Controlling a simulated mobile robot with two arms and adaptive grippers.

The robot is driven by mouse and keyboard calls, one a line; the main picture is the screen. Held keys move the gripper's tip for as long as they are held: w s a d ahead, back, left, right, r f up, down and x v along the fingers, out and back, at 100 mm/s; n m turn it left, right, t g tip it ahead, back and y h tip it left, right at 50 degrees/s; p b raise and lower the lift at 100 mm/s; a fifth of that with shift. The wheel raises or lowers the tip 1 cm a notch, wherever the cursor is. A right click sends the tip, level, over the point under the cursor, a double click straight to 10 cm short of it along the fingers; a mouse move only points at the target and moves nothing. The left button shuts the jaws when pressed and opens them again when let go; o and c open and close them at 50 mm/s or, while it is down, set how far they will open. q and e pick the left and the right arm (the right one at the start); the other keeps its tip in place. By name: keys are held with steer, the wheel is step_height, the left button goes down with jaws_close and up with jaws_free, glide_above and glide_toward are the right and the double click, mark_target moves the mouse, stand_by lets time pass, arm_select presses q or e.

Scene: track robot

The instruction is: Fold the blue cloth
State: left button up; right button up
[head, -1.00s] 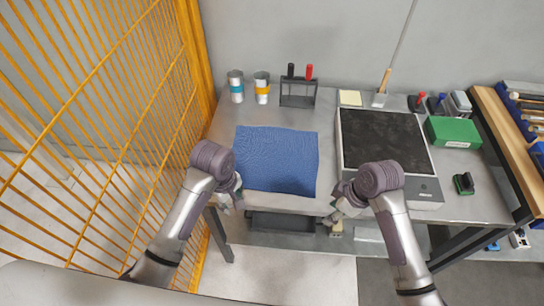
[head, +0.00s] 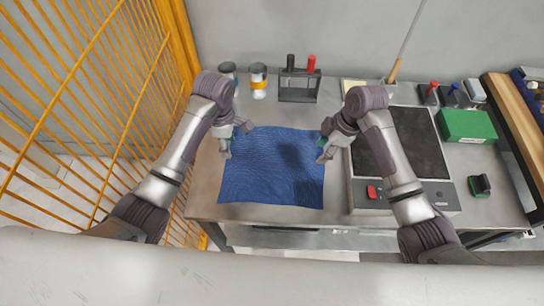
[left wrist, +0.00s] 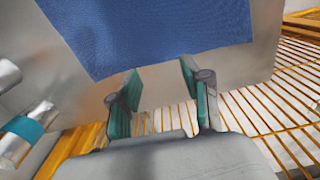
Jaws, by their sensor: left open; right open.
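The blue cloth (head: 272,168) lies spread out on the grey table, roughly square, with slight ripples. My left gripper (head: 236,142) is open and empty near the cloth's far left corner. In the left wrist view its two fingers (left wrist: 160,92) are apart, and the cloth (left wrist: 155,32) lies beyond their tips. My right gripper (head: 323,150) is open beside the cloth's right edge, toward the far corner. Whether either gripper touches the cloth cannot be told.
Two cans (head: 258,82) and a rack with a black and a red handle (head: 299,88) stand behind the cloth. A black-topped device (head: 400,140) is close on the right, partly under my right arm. A yellow mesh fence (head: 120,90) borders the left. Bare table (head: 203,195) shows left of the cloth.

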mark_target(231, 162)
arm_select(q)
steer(key=f, duration=0.6)
steer(key=shift+s+f, duration=0.2)
arm_select(e)
steer(key=f, duration=0.6)
steer(key=shift+s+f, duration=0.15)
steer(key=shift+s, duration=0.05)
arm_select(q)
steer(key=shift+f, duration=0.2)
arm_select(e)
steer(key=shift+f, duration=0.2)
arm_select(q)
steer(key=c, duration=0.6)
arm_select(e)
steer(key=c, duration=0.6)
arm_select(q)
jaws_close()
arm_select(e)
jaws_close()
steer(key=shift+s+f, duration=0.1)
